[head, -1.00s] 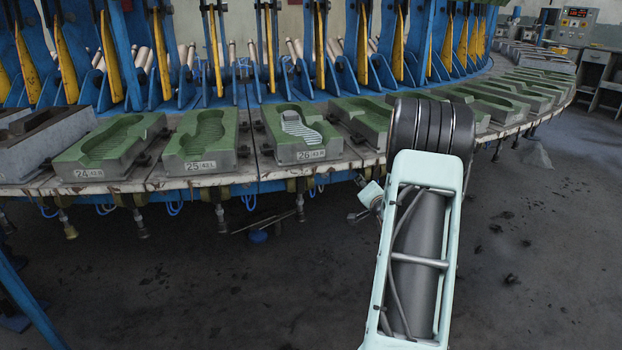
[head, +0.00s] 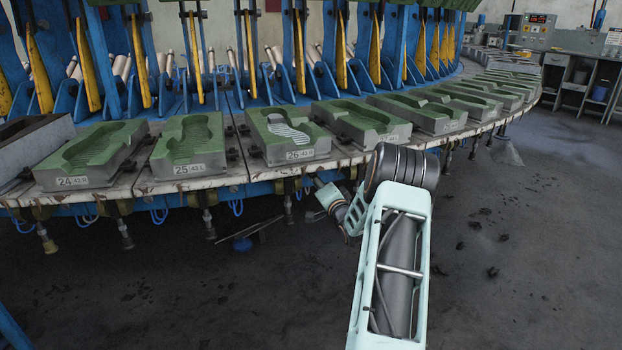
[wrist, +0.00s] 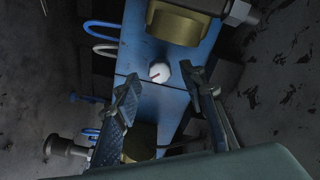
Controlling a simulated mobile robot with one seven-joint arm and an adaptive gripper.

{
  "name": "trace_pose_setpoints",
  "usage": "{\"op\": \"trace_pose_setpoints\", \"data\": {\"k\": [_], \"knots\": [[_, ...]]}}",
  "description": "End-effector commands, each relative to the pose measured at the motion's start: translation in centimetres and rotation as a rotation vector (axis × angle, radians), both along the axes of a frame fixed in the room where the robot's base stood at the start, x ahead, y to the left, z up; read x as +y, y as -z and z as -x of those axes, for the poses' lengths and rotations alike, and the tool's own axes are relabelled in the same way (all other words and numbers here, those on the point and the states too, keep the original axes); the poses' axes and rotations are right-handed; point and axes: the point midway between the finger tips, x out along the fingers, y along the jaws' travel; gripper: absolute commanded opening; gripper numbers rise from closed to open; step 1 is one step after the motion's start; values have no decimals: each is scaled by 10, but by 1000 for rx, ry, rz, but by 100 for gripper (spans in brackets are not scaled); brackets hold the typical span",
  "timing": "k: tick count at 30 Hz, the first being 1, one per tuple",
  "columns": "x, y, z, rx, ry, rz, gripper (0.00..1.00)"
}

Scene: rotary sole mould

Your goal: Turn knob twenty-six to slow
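Mould 26 (head: 287,136) is a grey block with a green cavity and a striped pale patch, on the rotary table's front edge. In the wrist view a small white round knob (wrist: 159,71) with a dark mark sits on a blue panel (wrist: 160,100). The knob's number and setting labels cannot be read. My gripper (wrist: 161,77) is open, its two dark fingers on either side of the knob in the picture, with no visible contact. In the head view my wrist is below the table edge under mould 26; the knob cannot be made out there.
The table rim (head: 240,182) overhangs my wrist. Mould 25 (head: 188,146) and mould 24 (head: 90,156) stand to the left.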

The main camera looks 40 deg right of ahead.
Motion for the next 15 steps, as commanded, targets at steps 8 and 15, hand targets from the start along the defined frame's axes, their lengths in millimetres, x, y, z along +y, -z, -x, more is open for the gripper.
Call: {"op": "trace_pose_setpoints", "data": {"k": [8, 15], "knots": [[-8, 1, -30, 0, 0, 1, 38], [-10, 0, -36, 0, 0, 1, 38]]}}
